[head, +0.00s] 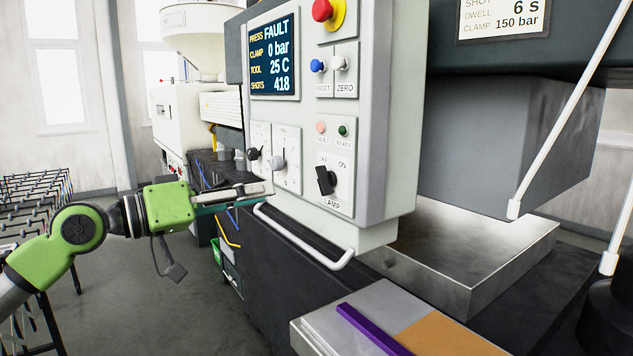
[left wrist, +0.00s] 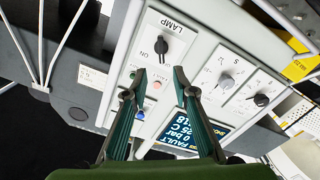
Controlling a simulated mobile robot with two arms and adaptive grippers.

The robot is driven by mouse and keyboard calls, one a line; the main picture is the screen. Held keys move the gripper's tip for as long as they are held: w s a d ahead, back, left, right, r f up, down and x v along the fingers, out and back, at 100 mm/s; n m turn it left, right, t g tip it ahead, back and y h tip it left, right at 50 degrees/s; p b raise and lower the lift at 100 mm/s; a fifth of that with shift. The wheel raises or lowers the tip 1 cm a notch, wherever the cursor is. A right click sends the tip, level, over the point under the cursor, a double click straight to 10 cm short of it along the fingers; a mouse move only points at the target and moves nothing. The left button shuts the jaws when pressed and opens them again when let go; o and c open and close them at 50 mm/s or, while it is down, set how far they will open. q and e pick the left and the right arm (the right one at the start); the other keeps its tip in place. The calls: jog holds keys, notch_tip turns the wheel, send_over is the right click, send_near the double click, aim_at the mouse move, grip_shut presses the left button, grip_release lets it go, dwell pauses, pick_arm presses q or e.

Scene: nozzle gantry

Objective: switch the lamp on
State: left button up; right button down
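The lamp switch (head: 325,180) is a black rotary knob above the word LAMP, low on the grey control panel (head: 385,130). Its handle tilts a little, its upper end leaning left of the ON mark in the head view. It also shows in the left wrist view (left wrist: 163,47), just beyond the fingertips. My left gripper (head: 266,189) reaches in from the left, its fingers pointing at the panel left of the switch. In the left wrist view (left wrist: 160,72) its two fingertips are apart with nothing between them. My right gripper is in neither view.
Above the switch are fault and ready lights, blue and white buttons and a red emergency button (head: 322,10). Two dials (head: 279,163) sit left of it. A white handle bar (head: 300,238) juts out below the panel. The screen (head: 274,57) reads FAULT.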

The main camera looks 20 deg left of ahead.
aim_at(318, 181)
pick_arm(q)
jog(key=p+x, duration=0.7)
jog(key=x, duration=0.5)
jog(key=shift+w+r, duration=0.15)
jog(key=shift+w+d, duration=0.4)
jog(key=shift+w, duration=0.1)
jog(key=shift+s+a, duration=0.1)
grip_shut()
